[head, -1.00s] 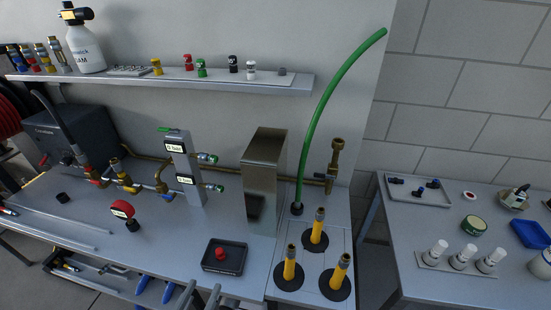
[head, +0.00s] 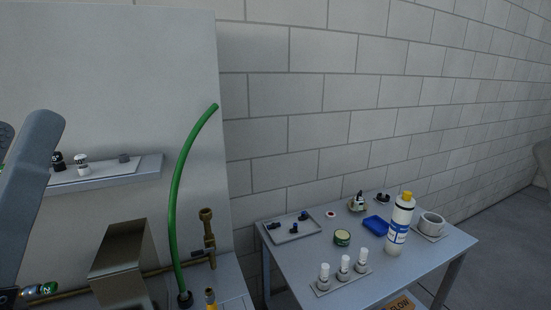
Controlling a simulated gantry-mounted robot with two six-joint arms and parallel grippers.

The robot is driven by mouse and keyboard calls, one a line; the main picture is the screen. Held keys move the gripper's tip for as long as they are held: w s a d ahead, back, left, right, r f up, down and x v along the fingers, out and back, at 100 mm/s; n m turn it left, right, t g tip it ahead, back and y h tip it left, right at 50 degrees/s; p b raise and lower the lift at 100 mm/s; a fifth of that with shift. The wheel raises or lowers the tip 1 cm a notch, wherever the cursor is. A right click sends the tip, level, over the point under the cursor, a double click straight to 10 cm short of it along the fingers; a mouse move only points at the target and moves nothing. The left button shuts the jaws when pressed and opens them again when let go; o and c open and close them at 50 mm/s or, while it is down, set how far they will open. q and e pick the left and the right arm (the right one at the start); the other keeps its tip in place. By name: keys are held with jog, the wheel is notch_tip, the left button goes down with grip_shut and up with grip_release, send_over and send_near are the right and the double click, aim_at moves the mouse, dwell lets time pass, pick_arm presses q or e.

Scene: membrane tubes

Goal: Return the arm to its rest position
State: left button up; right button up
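Neither gripper shows in the head view. A grey arm link of mine stands at the far left edge, in front of the shelf and the bench. Its gripper end is out of the picture, so I cannot see whether it holds anything. No part of a second arm can be made out clearly.
A green hose (head: 178,200) rises from the bench beside a brass fitting (head: 207,235) and a metal box (head: 118,265). A shelf (head: 110,178) is on the left.

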pick_arm(q)
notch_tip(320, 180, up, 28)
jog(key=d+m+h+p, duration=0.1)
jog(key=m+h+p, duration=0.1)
jog(key=p, duration=2.7)
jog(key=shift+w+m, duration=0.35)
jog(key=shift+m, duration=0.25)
